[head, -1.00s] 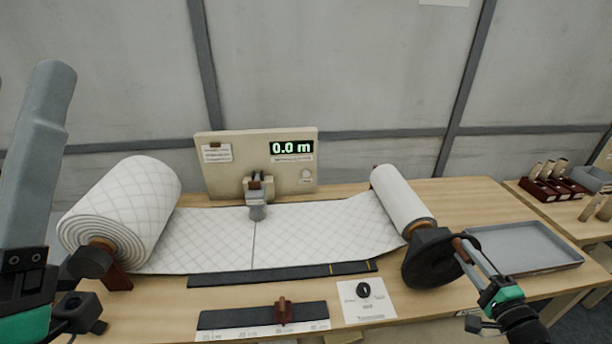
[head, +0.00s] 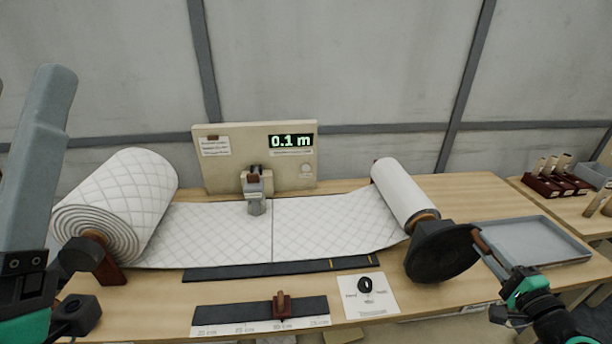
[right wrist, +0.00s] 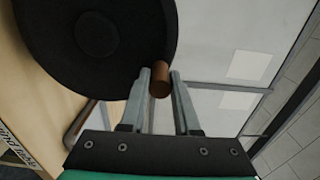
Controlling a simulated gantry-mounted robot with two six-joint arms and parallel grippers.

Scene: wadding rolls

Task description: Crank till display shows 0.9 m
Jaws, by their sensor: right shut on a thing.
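The display (head: 290,141) on the beige panel (head: 230,170) reads 0.1 m. White quilted wadding runs from the large roll (head: 122,205) at the left across the table to the smaller take-up roll (head: 402,195) at the right. A black crank disc (head: 440,254) sits at the near end of the take-up roll. My right gripper (head: 488,250) is shut on the brown crank handle, which also shows in the right wrist view (right wrist: 160,80) between the two fingers at the disc's rim.
A grey tray (head: 530,242) lies right of the crank. A dark ruler strip with a brown slider (head: 282,304) and a card with a black ring symbol (head: 368,296) lie at the front. A side table at right holds dark red racks (head: 548,186).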

